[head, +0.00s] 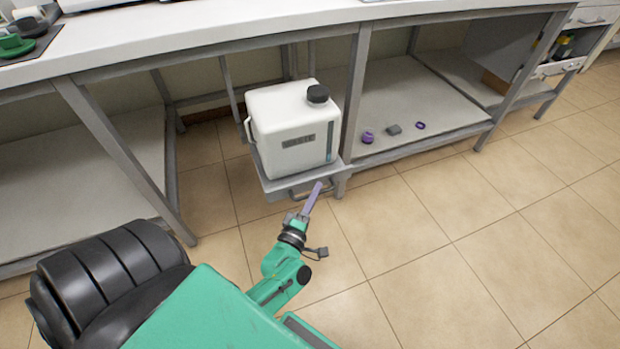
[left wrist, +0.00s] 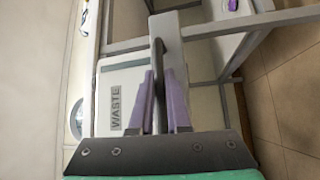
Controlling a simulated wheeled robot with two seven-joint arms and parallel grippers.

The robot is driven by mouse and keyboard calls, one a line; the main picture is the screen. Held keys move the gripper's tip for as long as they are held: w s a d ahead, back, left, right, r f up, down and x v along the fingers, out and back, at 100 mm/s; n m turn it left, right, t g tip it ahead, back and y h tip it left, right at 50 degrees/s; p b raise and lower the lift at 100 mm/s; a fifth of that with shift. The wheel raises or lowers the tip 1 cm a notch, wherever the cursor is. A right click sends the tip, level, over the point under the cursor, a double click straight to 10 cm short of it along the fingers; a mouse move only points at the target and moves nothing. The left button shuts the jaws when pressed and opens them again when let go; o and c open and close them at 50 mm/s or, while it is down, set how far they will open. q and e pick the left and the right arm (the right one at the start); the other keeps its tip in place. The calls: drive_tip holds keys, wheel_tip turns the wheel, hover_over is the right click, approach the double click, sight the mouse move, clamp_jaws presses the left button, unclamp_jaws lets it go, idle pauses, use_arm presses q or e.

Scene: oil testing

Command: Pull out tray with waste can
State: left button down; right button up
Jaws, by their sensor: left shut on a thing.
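The white waste can (head: 285,125) with a black cap stands upright on a grey tray (head: 275,186) under the bench in the head view. Its WASTE label (left wrist: 115,106) reads sideways in the left wrist view. The tray has a dark bar handle (left wrist: 158,60) on its front. My left gripper (head: 318,187) is at the tray's front; its purple fingers (left wrist: 161,100) are shut on the handle, one on each side of it. The far side of the can and the back of the tray are hidden. My right gripper is not in view.
Grey bench legs (head: 352,95) stand close on the tray's right and farther off on its left. A lower shelf (head: 425,115) to the right holds small purple and grey items. The tiled floor (head: 430,230) in front and right is clear.

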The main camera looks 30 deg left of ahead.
use_arm(q)
drive_tip(key=shift+s+d, duration=0.2)
drive_tip(key=shift+d, duration=0.15)
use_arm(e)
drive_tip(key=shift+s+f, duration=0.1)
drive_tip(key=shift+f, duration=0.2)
use_arm(q)
drive_tip(key=c, duration=0.9)
unclamp_jaws()
drive_tip(key=v, duration=1.4)
drive_tip(key=shift+s+p, duration=0.3)
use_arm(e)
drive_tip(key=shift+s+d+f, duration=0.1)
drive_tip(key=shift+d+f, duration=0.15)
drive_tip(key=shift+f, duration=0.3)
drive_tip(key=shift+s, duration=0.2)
